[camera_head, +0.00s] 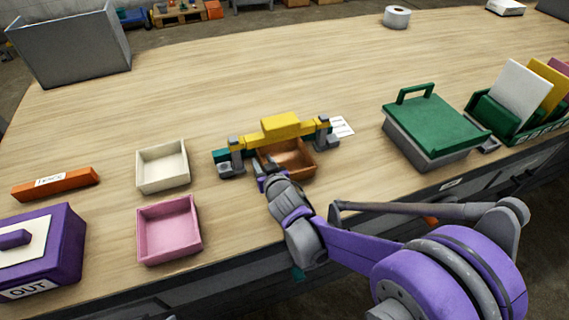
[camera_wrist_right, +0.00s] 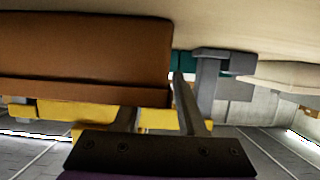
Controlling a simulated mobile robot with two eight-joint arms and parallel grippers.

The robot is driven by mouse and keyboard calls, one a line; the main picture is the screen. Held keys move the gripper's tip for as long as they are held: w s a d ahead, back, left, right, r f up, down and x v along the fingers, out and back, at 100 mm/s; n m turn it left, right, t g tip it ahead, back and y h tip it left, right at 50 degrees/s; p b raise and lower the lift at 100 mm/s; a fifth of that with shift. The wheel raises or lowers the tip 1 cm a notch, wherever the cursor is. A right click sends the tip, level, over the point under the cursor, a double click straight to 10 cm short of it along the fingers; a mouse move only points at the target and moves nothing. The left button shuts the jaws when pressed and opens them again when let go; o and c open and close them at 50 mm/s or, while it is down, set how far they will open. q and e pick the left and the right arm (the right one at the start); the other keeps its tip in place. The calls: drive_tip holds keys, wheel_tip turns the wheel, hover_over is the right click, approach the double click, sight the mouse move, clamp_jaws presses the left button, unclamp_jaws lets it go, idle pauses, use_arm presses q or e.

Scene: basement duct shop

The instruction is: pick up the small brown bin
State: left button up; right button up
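The small brown bin (camera_head: 298,171) sits upright on the wooden table, partly under a yellow bar on grey posts. In the right wrist view the bin (camera_wrist_right: 85,52) fills the upper left. My right gripper (camera_head: 266,180) is at the bin's near left corner. In the wrist view its fingers (camera_wrist_right: 155,112) are apart: one goes out of sight behind the bin, the other is just beside its edge. The fingers look open around the bin's side wall; contact cannot be told. My left gripper is not in view.
The yellow bar (camera_head: 281,126) and its grey posts (camera_head: 236,158) stand close around the bin. A cream bin (camera_head: 163,168) and a pink bin (camera_head: 168,230) are to the left. A green-lidded box (camera_head: 434,122) is to the right.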

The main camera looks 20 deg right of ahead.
drive_tip(key=shift+w+f, duration=0.1)
drive_tip(key=shift+w, duration=0.15)
clamp_jaws()
idle(1.3)
